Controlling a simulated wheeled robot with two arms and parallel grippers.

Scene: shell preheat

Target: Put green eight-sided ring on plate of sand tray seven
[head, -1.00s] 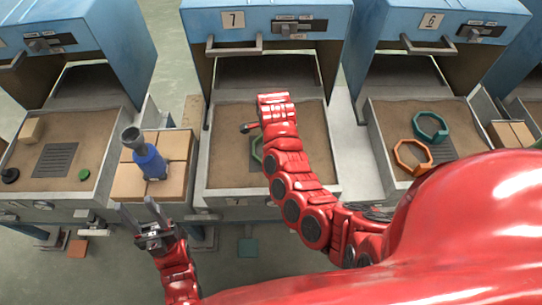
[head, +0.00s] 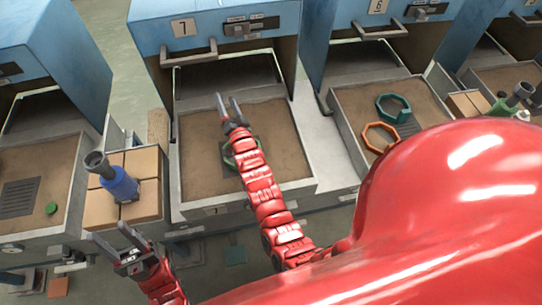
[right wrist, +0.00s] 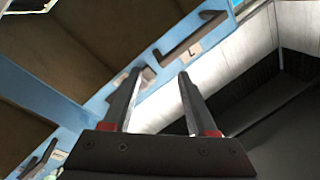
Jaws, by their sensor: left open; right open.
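The green eight-sided ring (head: 227,159) lies in sand tray seven (head: 291,163), near the middle and partly hidden by my right arm. A dark patch, apparently the plate, shows at the ring; how they line up cannot be told. My right gripper (head: 227,99) is open and empty, past the ring towards the back of the tray. In the right wrist view its two fingers (right wrist: 159,76) stand apart with nothing between them. My left gripper (head: 110,233) is open and empty, low at the left, in front of the tan blocks.
Tray six on the right holds a teal ring (head: 381,105) and an orange ring (head: 369,143). A blue bottle-like thing (head: 118,184) stands on tan blocks (head: 145,165) left of tray seven. The blue furnace seven (head: 146,38), with its handle (head: 190,55), rises behind the tray.

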